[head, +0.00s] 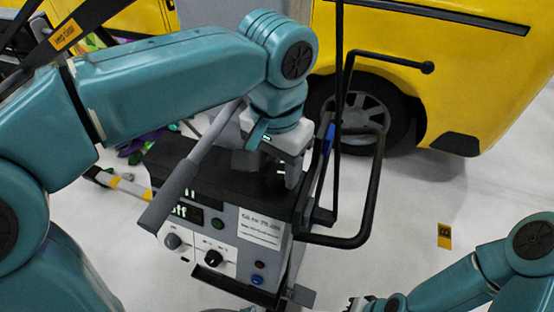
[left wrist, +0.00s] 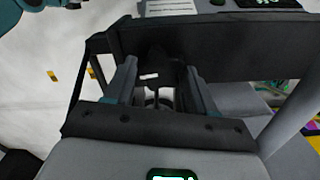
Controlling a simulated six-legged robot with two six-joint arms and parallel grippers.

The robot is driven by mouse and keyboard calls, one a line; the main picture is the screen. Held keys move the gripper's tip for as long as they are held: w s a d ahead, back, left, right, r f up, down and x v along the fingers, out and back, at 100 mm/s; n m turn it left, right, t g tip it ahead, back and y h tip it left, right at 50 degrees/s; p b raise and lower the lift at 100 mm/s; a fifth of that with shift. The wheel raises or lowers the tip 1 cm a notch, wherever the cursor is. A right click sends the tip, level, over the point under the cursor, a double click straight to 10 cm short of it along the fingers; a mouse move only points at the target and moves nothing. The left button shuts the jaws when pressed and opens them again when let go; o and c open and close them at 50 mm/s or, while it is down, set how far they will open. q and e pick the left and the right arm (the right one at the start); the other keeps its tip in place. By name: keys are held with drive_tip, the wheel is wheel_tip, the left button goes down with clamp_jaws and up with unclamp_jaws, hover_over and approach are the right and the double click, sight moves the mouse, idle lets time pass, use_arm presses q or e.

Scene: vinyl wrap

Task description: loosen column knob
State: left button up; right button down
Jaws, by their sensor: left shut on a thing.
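My left gripper (head: 272,172) points down at the top rear of the grey and black control unit (head: 195,235). In the left wrist view its two fingers (left wrist: 160,88) stand on either side of a dark knob (left wrist: 158,70) and are shut on it. The knob sits in front of a black bar. In the head view the gripper and wrist mostly hide the knob. My right arm is low at the right of the head view, with only a small part near its gripper end (head: 362,303) at the bottom edge; its jaws cannot be made out.
A grey handle bar (head: 185,180) slants across the unit's top. A black tube frame (head: 372,185) stands at its right. A yellow vehicle (head: 470,70) with a dark wheel (head: 365,115) is behind. Pale floor (head: 420,190) lies open to the right.

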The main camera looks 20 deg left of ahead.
sight(276, 171)
use_arm(q)
drive_tip(key=n+p, duration=0.1)
drive_tip(key=n, duration=0.4)
drive_tip(key=shift+a+r, duration=0.1)
drive_tip(key=shift+r, duration=0.05)
drive_tip(key=n+p, duration=0.1)
drive_tip(key=n, duration=0.4)
drive_tip(key=shift+n, duration=0.4)
drive_tip(key=n+p, duration=0.1)
drive_tip(key=n, duration=1)
drive_tip(key=shift+n, duration=0.4)
drive_tip(key=o, duration=1)
drive_tip(key=shift+s, duration=0.1)
drive_tip(key=shift+r, duration=0.2)
wheel_tip(276, 171, up, 16)
drive_tip(key=p, duration=0.3)
